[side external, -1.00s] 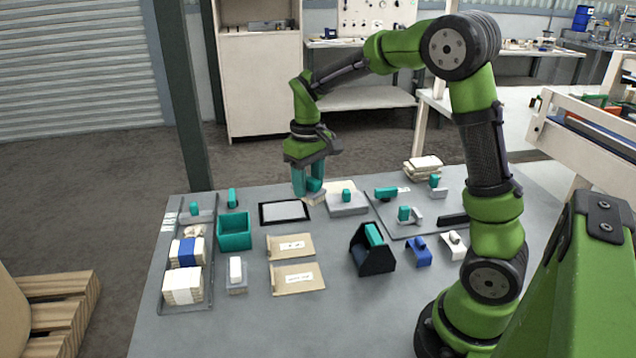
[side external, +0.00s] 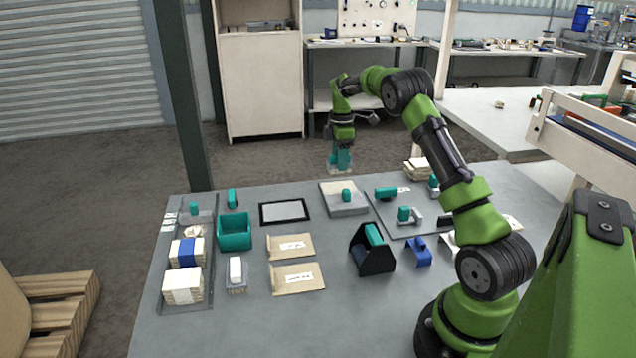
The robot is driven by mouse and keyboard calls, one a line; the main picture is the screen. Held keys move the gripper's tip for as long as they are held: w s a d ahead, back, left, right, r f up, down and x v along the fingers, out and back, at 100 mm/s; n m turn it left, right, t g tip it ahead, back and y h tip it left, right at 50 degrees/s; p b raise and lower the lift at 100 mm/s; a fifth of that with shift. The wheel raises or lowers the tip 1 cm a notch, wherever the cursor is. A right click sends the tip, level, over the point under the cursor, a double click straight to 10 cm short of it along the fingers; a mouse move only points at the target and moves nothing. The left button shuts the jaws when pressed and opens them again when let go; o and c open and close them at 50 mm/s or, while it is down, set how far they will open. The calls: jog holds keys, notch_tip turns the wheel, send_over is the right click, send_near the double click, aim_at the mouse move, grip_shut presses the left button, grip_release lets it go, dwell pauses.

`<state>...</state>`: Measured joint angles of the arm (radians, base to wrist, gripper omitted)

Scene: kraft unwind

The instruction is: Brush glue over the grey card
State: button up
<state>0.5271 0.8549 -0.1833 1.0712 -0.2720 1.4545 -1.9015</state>
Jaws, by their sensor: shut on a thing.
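The grey card (side external: 284,210) lies flat inside a black frame on the table, left of centre. My gripper (side external: 341,160) is in the air beyond the table's back edge, above and to the right of the card and well apart from it. It is shut on a teal-handled thing with a pale lower end (side external: 333,169), which looks like the brush, though it is small and partly hidden by the fingers. A grey slab (side external: 330,188) with a teal knob (side external: 346,196) sits right of the card. I cannot tell whether any glue is on the card.
A teal open box (side external: 235,232) stands left of the card, with two tan envelopes (side external: 290,246) in front. A black holder (side external: 372,255) and a blue stand (side external: 418,252) are at front right. A grey panel (side external: 395,232) bears teal-handled tools. The front table area is clear.

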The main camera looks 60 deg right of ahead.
jog(key=shift+f, duration=2.25)
jog(key=shift+f, duration=0.8)
dwell(0.4)
jog(key=shift+r, duration=0.1)
jog(key=shift+r, duration=2.55)
